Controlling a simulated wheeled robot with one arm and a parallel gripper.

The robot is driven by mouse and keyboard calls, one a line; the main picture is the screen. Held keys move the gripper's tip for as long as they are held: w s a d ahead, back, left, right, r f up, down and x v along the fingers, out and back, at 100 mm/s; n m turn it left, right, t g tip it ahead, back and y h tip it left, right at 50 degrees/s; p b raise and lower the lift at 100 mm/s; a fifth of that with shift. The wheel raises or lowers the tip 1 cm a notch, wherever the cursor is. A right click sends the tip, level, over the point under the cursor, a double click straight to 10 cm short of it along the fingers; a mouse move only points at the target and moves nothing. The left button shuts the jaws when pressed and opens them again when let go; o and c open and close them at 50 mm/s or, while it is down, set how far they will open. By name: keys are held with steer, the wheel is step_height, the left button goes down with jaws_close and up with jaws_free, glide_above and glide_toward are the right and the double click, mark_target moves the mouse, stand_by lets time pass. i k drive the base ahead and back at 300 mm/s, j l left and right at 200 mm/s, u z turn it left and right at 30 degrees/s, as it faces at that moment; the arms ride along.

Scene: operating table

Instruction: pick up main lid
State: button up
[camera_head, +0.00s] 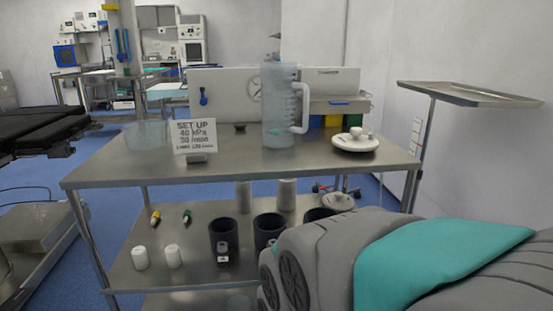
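A round white lid (357,141) with raised fittings on top lies on the upper steel surface of the table (240,168), at its right side. It is most likely the main lid. A tall clear jug (279,112) with a handle and markings stands to its left, apart from it. A second pale round lid-like piece (338,201) is on the lower shelf, partly hidden. My gripper is not in view. A large grey and teal part, probably of my arm, fills the lower right and hides part of the shelf.
A clear bowl (146,135) and a setup sign (193,136) stand on the table's left. The lower shelf holds dark cups (223,236), white containers (141,258) and small bottles. A steel tray on a stand (468,95) is at the right. The table's front middle is clear.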

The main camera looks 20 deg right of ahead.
mark_target(354, 141)
steer(key=j+z, duration=0.1)
steer(key=z, duration=0.75)
steer(key=j+z, duration=0.15)
steer(key=z, duration=0.65)
steer(key=k+j, duration=0.05)
